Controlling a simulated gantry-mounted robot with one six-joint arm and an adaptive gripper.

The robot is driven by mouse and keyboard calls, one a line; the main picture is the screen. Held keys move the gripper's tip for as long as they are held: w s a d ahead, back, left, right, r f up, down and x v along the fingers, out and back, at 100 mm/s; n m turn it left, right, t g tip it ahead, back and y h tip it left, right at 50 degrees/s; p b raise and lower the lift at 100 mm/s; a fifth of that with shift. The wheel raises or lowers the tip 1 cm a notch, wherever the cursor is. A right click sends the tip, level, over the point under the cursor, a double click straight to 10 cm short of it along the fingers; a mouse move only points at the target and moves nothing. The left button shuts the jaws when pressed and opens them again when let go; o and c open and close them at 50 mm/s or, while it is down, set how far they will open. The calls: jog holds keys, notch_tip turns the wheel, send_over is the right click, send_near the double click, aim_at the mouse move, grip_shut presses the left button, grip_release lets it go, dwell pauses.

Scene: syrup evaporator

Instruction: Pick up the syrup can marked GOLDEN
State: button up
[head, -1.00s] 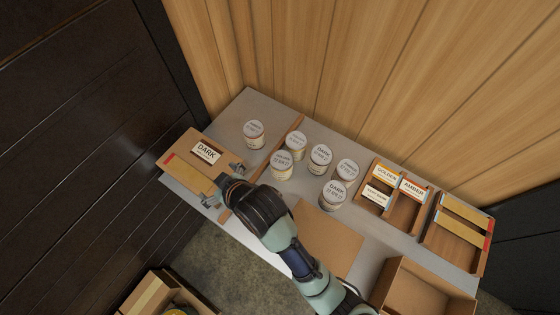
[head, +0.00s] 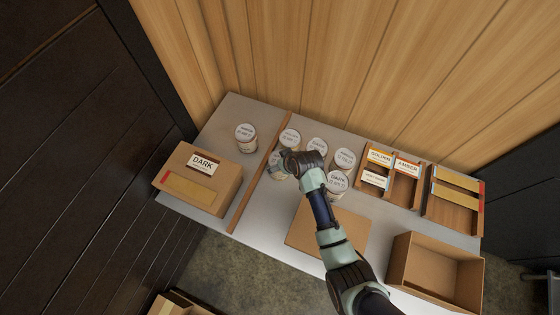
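Several white-lidded syrup cans stand upright on the grey table. One can (head: 246,132) stands alone left of a wooden strip; its lid seems to read AMBER. Right of the strip are a can at the back (head: 290,137), a can (head: 317,146), a can (head: 344,158) and a can marked DARK (head: 337,181). Another can (head: 277,171) is partly hidden by my gripper. Several lid words are too small to read, so I cannot tell which can is GOLDEN. My gripper (head: 292,165) is over the left of this group; its fingers are hidden.
A cardboard box with a DARK card (head: 228,185) stands at left. A divided tray (head: 403,193) holds GOLDEN and AMBER cards. Another tray (head: 452,213) is at right. An open carton (head: 400,262) and a brown board (head: 300,236) lie near the front. The wooden strip (head: 258,175) crosses the table.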

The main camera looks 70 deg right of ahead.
jog(key=shift+x, duration=0.9)
jog(key=shift+r, duration=0.15)
jog(key=c, duration=1.6)
notch_tip(320, 180, up, 20)
jog(key=p, duration=0.3)
